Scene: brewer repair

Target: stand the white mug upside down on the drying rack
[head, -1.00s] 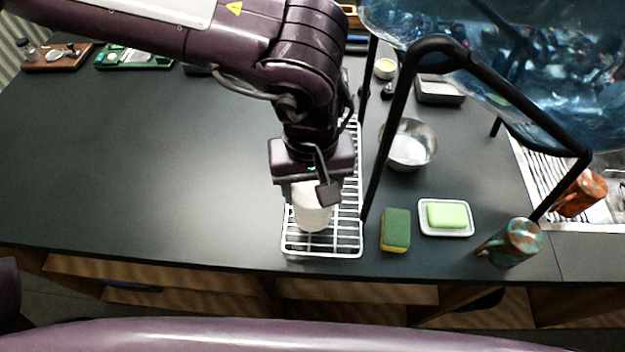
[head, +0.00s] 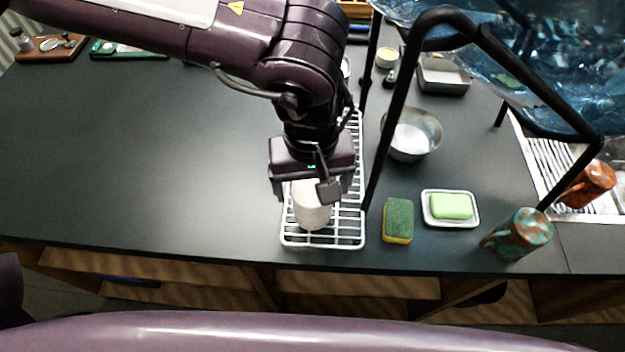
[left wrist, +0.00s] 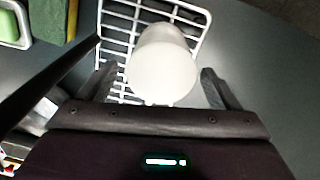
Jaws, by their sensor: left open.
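The white mug (head: 311,207) stands on the white wire drying rack (head: 348,238) near its front end. In the left wrist view the mug (left wrist: 162,72) shows a smooth closed white end towards the camera, so it appears upside down on the rack (left wrist: 193,22). My left gripper (head: 306,192) is just above and around the mug from behind. Its fingers (left wrist: 158,85) are open, one on each side, with gaps to the mug visible in the left wrist view. The mug's lower rim and handle are hard to make out. My right gripper is not in view.
A black-framed stand with a large blue bottle (head: 575,60) rises right of the rack. A sponge (head: 398,220), a soap dish (head: 478,222), a metal bowl (head: 432,140) and a patterned mug (head: 522,235) lie to the right. The counter left of the rack is clear.

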